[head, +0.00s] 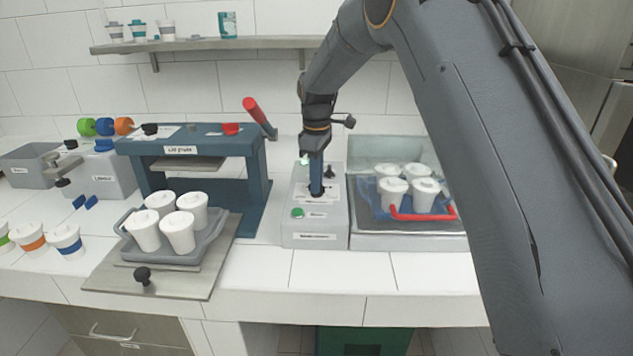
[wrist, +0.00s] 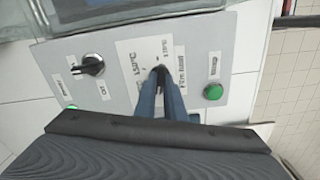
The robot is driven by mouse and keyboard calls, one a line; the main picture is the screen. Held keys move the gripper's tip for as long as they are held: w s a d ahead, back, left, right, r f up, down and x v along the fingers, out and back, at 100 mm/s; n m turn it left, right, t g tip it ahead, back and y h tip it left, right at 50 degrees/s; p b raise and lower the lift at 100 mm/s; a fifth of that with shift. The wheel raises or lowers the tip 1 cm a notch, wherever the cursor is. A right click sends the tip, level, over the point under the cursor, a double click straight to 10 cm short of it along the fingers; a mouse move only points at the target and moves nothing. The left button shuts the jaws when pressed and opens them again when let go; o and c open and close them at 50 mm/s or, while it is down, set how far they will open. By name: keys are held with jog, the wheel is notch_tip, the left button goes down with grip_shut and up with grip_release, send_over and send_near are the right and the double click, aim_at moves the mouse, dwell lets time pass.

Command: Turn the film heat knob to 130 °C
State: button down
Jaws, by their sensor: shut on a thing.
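The film heat knob (wrist: 160,72) is a small black knob on a light grey control box (head: 301,228), mostly hidden between my fingers. The white plate around it in the wrist view carries temperature marks, too blurred to read surely. My gripper (head: 316,190) points down onto the box; in the wrist view my blue fingers (wrist: 161,84) are shut on the knob. The knob's pointer is hidden, so I cannot tell its setting.
A black switch (wrist: 93,65) and a green button (wrist: 213,91) share the panel. A tray of cups (head: 421,193) with a red handle sits right of the box. The lid press (head: 190,143) and a grey tray (head: 205,245) holding several cups stand left.

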jog(key=m, duration=0.4)
jog(key=shift+r+m, duration=0.1)
jog(key=shift+m, duration=2.1)
jog(key=c, duration=1.8)
grip_release()
jog(key=shift+c, duration=0.2)
notch_tip(320, 180, up, 8)
jog(key=shift+f+b, duration=0.1)
jog(key=shift+b, duration=1)
